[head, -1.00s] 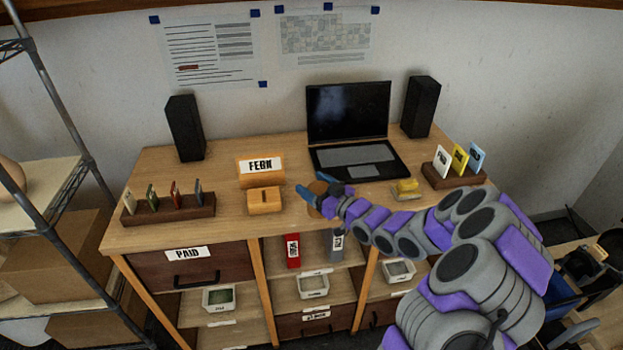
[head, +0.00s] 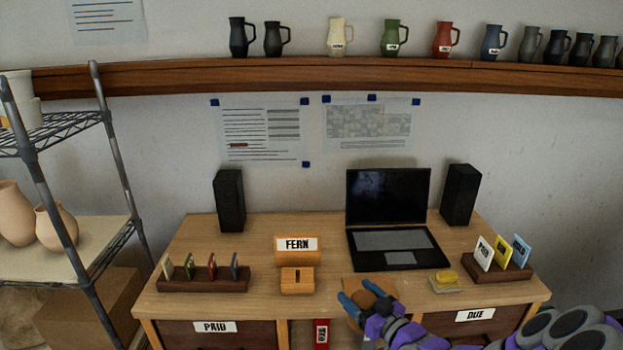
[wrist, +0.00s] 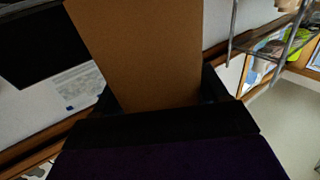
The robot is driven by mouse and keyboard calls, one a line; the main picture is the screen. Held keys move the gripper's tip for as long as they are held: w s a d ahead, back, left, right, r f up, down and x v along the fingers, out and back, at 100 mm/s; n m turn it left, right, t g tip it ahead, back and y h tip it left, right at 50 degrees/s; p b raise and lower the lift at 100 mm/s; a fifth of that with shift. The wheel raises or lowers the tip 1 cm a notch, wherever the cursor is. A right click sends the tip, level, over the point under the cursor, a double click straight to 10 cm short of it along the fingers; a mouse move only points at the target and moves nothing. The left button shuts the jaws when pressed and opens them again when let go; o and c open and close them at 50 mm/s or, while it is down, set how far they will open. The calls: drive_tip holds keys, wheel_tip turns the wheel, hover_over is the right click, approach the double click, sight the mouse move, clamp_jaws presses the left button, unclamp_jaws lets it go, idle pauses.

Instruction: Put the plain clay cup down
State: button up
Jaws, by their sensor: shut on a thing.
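A plain brown clay-coloured thing, which I take to be the clay cup (head: 383,284), shows at my gripper (head: 363,296) over the front middle of the desk (head: 325,262). My gripper's blue fingers are around it and hide much of it. In the wrist view a plain tan surface (wrist: 140,50) stands up between the dark fingers. My gripper is shut on the cup. I cannot tell whether the cup touches the desk top.
A FERN-labelled wooden holder (head: 297,250) and a small slotted block (head: 297,281) stand left of my gripper. A laptop (head: 388,215) stands behind it, a yellow-topped item (head: 446,280) to its right. Card racks (head: 203,282) (head: 497,264) flank these. Mugs (head: 394,36) line the shelf above.

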drive_tip(key=w+r+m+t+h, duration=0.3)
drive_tip(key=w+r+m+h, duration=0.45)
drive_tip(key=w+r, duration=0.65)
drive_tip(key=s+f+h, duration=0.1)
drive_tip(key=s+f, duration=0.2)
drive_tip(key=f, duration=0.5)
drive_tip(key=s+f+n, duration=0.1)
drive_tip(key=s+f, duration=0.2)
drive_tip(key=f, duration=0.5)
drive_tip(key=shift+s+f+h+b, duration=0.3)
drive_tip(key=shift+s+f+h, duration=0.05)
drive_tip(key=shift+f, duration=0.05)
drive_tip(key=shift+a+m, duration=0.1)
drive_tip(key=shift+m, duration=0.85)
